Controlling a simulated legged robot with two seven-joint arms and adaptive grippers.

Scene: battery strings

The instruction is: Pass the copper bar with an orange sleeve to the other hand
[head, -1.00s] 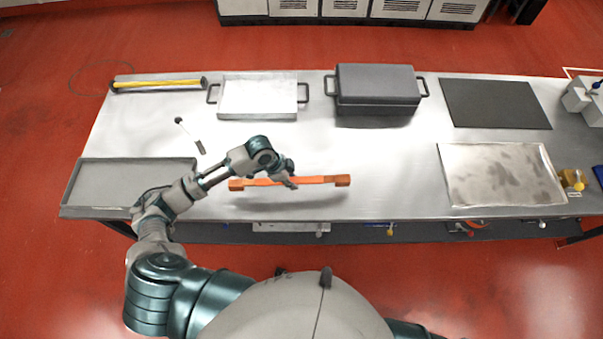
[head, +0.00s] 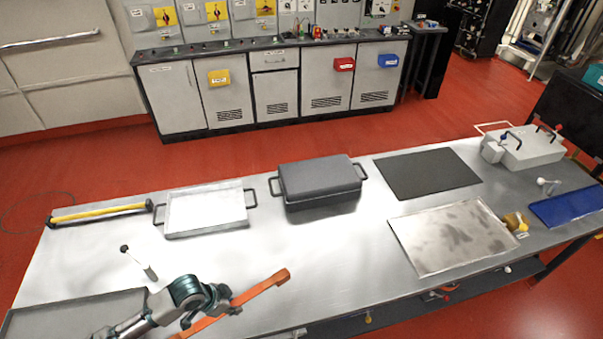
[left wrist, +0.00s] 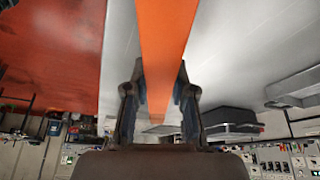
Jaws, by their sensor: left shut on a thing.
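The copper bar with an orange sleeve (head: 258,290) is in the head view at the bottom, tilted up to the right, with a copper end at upper right. My left gripper (head: 218,300) is shut on the bar near its middle. In the left wrist view the orange sleeve (left wrist: 165,50) runs between the two fingers of my left gripper (left wrist: 160,110). The bar appears held above the table's front part. Its lower left end is partly hidden by my left arm. My right gripper is not in view.
The metal table (head: 330,235) bears a silver tray (head: 205,210), a dark lidded box (head: 318,180), a black mat (head: 425,172), a stained metal sheet (head: 450,235) and a yellow bar (head: 100,211). A grey tray (head: 75,312) lies at front left. The table's middle is clear.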

